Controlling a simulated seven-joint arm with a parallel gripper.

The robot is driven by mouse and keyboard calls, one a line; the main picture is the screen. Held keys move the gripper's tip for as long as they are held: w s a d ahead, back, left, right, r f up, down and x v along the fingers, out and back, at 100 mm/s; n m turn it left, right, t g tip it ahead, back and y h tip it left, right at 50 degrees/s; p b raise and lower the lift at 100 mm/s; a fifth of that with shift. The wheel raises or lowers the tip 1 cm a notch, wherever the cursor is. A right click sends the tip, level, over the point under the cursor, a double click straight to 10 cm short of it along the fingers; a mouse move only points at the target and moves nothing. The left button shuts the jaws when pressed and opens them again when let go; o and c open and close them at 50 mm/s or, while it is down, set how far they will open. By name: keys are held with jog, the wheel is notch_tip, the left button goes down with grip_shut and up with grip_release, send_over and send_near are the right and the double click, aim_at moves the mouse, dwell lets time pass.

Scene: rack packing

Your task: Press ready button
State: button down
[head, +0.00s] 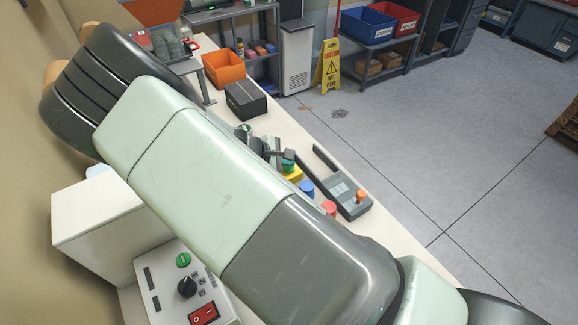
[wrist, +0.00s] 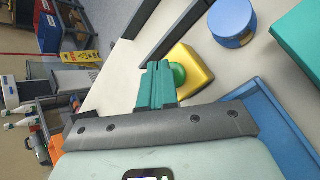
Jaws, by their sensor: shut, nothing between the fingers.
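A yellow block (wrist: 198,72) with a round green button (wrist: 178,75) on top sits on the white table in the wrist view. In the head view the yellow block (head: 294,174) is partly hidden by my gripper. My gripper's teal fingers (wrist: 157,88) are shut and empty, and they overlap the left side of the green button in the wrist view. I cannot tell whether they touch it. In the head view the gripper's fingertips (head: 288,156) are at the block. A second green button (head: 183,260) is on a white control panel (head: 165,290), away from my gripper.
Beside the yellow block stand a blue cylinder (head: 307,188) and a red cylinder (head: 329,208). A grey tray device (head: 352,210) lies along the table's right edge. A black box (head: 246,100) and an orange bin (head: 224,69) stand farther back. A blue tray edge (wrist: 268,125) is close by.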

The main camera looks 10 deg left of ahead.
jog(key=shift+r, duration=0.1)
jog(key=shift+r, duration=2.95)
jog(key=shift+d+r, duration=0.2)
jog(key=s+d+r+m+g+y, duration=0.2)
jog(key=s+d+r+m, duration=0.2)
jog(key=d+r+m, duration=0.5)
jog(key=s+d+r+m+g+y, duration=0.25)
jog(key=d+r, duration=0.45)
jog(key=r, duration=0.6)
jog(key=s+d+r+m+t, duration=0.1)
jog(key=s+d+r+m, duration=0.1)
jog(key=s, duration=0.4)
jog(key=s+d+r+m+t+y, duration=0.1)
jog(key=s+d+r+m, duration=0.1)
jog(key=s+r, duration=0.3)
jog(key=s+d+r+m+t, duration=0.1)
jog(key=s+d+r+m, duration=0.2)
jog(key=s, duration=0.4)
jog(key=shift+s+d+r, duration=0.2)
jog(key=shift+s, duration=0.1)
